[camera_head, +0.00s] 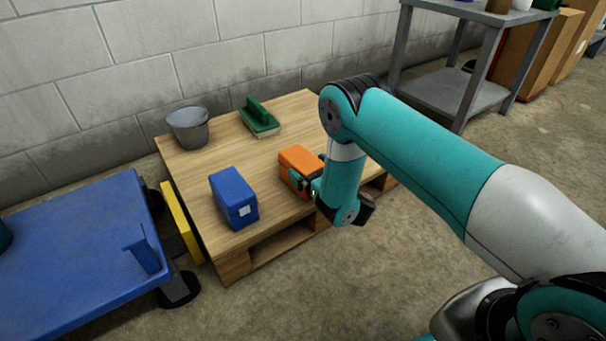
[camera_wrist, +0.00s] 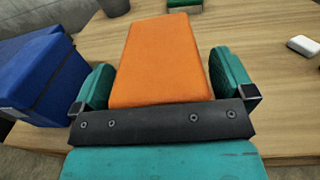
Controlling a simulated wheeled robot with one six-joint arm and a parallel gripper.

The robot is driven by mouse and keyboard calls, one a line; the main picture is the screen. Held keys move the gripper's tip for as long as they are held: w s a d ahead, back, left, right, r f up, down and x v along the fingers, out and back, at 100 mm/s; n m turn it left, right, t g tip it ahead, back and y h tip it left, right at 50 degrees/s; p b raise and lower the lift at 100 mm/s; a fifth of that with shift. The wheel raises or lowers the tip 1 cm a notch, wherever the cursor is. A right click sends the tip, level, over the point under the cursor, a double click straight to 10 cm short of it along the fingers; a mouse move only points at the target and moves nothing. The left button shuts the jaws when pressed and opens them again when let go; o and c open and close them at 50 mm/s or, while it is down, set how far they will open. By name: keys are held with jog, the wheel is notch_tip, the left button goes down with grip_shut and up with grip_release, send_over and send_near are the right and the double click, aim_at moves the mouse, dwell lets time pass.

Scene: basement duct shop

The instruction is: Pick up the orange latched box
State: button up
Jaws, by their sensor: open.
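The orange box (camera_head: 301,165) stands on the wooden pallet top, near its front right edge. In the wrist view the orange box (camera_wrist: 160,62) fills the middle, its top face towards the camera; no latch shows. My gripper (camera_head: 302,182) is at the near end of the box. In the wrist view my gripper (camera_wrist: 160,83) is open, with one teal finger on each side of the box's near part. A narrow gap shows beside the fingers; I cannot tell whether either touches. My wrist hides part of the box in the head view.
A blue box (camera_head: 234,197) stands left of the orange one on the pallet (camera_head: 190,170). A grey bucket (camera_head: 188,127) and a green-handled item (camera_head: 260,117) are behind. A small white object (camera_wrist: 303,45) lies to the right. A blue cart (camera_head: 80,240) stands left.

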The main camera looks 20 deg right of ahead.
jog(key=c, duration=1)
jog(key=shift+r, duration=0.1)
jog(key=shift+c, duration=0.2)
